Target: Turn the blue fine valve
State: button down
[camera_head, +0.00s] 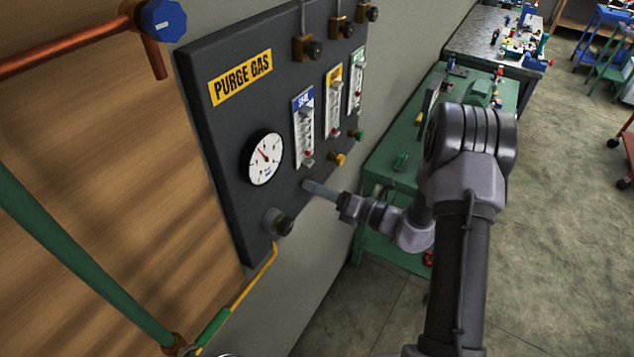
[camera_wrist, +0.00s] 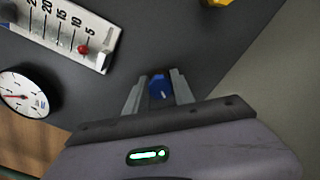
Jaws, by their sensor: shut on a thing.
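The blue fine valve (camera_wrist: 159,87) is a small blue knob with a white mark on the dark panel, below the leftmost flow meter. In the wrist view it sits between the two fingers of my gripper (camera_wrist: 158,90), which is shut on it. In the head view my gripper (camera_head: 312,188) reaches the panel from the right and hides the knob. The blue-labelled flow meter (camera_head: 304,128) is above the gripper; it also shows in the wrist view (camera_wrist: 75,28), with a red float near the 5 mark.
The dark purge gas panel (camera_head: 225,130) carries a round gauge (camera_head: 264,158) left of my gripper. A yellow knob (camera_head: 338,159) and a green knob (camera_head: 357,134) lie to the right. A dark knob (camera_head: 280,222) is below. Green workbench (camera_head: 400,150) stands behind my arm.

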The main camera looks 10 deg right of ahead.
jog(key=shift+m+p, duration=0.3)
jog(key=shift+m, duration=0.1)
jog(key=c, duration=1.1)
grip_release()
jog(key=shift+o, duration=0.2)
jog(key=v, duration=1.7)
jog(key=shift+s+p, duration=0.2)
jog(key=shift+p, duration=0.15)
jog(key=shift+r, duration=0.1)
